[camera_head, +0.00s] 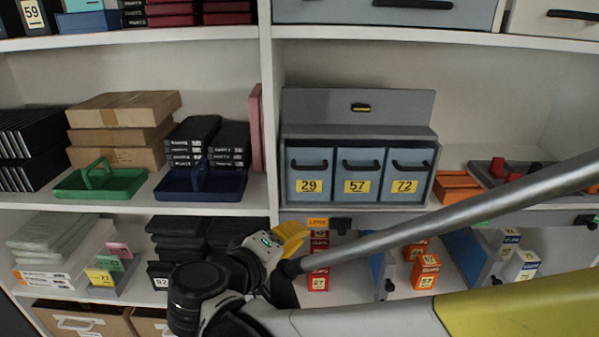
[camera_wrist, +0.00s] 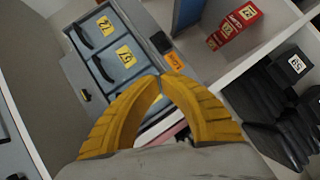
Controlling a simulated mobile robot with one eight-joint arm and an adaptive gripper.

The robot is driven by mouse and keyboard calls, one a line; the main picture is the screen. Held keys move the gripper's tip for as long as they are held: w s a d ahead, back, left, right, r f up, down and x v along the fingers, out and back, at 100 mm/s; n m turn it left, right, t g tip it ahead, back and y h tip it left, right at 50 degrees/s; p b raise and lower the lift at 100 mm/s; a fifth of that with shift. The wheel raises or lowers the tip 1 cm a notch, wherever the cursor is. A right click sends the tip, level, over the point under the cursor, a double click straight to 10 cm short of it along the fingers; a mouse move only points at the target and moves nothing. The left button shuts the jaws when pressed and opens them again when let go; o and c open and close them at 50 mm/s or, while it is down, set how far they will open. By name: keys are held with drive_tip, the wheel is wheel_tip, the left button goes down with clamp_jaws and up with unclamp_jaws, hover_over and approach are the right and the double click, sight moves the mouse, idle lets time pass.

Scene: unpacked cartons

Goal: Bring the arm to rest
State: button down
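My gripper (camera_head: 292,238) is in front of the lower middle shelf in the head view, its yellow fingers by the upright divider. In the wrist view my gripper (camera_wrist: 162,80) shows both yellow fingers curving together, with the tips meeting or nearly so and nothing held between them. My arm reaches in from the lower right of the head view. Its dark wrist hides part of the lower shelf.
A grey cabinet with three numbered drawers (camera_head: 309,174) stands on the middle shelf. A green tray (camera_head: 120,184) and a blue tray (camera_head: 222,187) sit left of it. Small red-orange boxes (camera_head: 425,272) stand on the lower shelf. The shelf divider (camera_head: 266,110) is close above my gripper.

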drive_tip(key=s+d+f+m+g+y, duration=0.1)
drive_tip(key=s+d+f+g, duration=0.1)
drive_tip(key=d, duration=0.4)
drive_tip(key=s+d+f+m+g+y, duration=0.1)
drive_tip(key=d+f+g, duration=0.1)
drive_tip(key=d, duration=0.4)
drive_tip(key=s+d+f+m+y, duration=0.1)
drive_tip(key=s+d+m+y, duration=0.4)
drive_tip(key=s, duration=0.4)
drive_tip(key=shift+s+d+f+m+g+y, duration=0.15)
drive_tip(key=shift+s+d+m+g+y, duration=0.2)
drive_tip(key=shift+d, duration=0.25)
